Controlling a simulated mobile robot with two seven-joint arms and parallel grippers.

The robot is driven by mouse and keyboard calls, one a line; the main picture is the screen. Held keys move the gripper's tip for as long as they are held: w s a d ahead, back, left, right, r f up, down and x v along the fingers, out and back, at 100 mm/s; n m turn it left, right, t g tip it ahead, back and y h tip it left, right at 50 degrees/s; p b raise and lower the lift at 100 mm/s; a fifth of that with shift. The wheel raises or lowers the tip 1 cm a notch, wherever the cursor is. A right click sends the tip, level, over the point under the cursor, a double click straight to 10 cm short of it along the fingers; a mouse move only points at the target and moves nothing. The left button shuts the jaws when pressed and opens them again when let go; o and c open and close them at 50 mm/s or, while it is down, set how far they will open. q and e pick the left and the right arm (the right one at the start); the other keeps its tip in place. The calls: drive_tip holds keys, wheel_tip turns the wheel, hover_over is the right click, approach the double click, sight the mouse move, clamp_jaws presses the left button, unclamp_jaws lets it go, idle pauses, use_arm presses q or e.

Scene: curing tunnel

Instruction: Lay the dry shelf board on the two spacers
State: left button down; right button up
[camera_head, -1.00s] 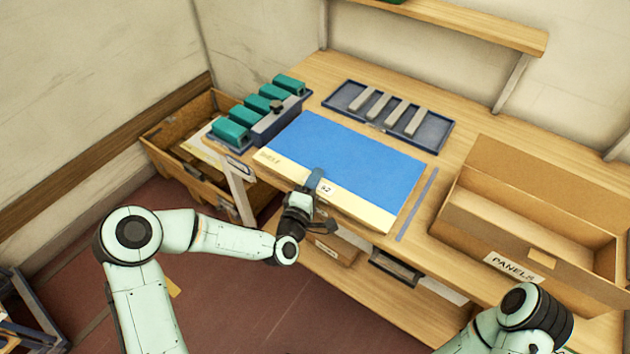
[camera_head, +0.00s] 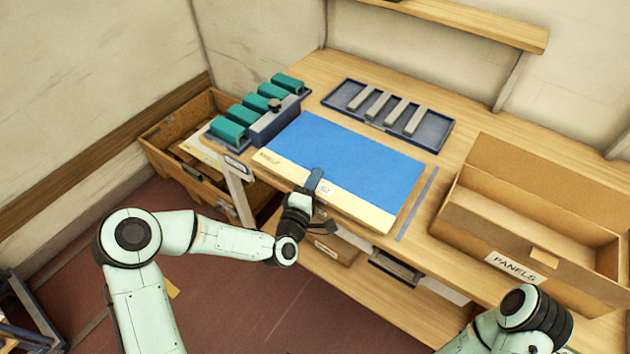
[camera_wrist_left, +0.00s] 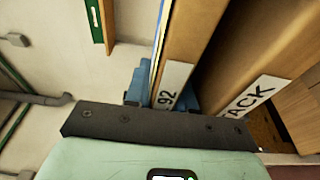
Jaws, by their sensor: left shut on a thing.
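The shelf board (camera_head: 350,158) has a blue top with a cream front strip marked SHELF. It lies or hovers flat over the bench's front left; I cannot tell if it touches anything beneath. My left gripper (camera_head: 315,181) is shut on its front edge by the small 92 label. In the left wrist view the blue fingers sit either side of the board's edge (camera_wrist_left: 172,84). Grey bars, perhaps spacers, lie in a blue tray (camera_head: 431,134) behind the board. Any spacers under the board are hidden. My right gripper is out of view; only its arm shows at lower right.
A cardboard PANELS box (camera_head: 480,223) stands at the right of the wooden bench (camera_head: 452,163). Several teal blocks (camera_head: 230,130) sit in a blue rack left of the board. A wooden crate (camera_head: 160,147) is at far left. A blue strip (camera_head: 418,205) lies right of the board.

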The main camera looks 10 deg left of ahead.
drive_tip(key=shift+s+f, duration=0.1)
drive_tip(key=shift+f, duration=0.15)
use_arm(q)
drive_tip(key=c, duration=0.9)
unclamp_jaws()
drive_tip(key=shift+f, duration=0.2)
drive_tip(key=shift+s, duration=0.1)
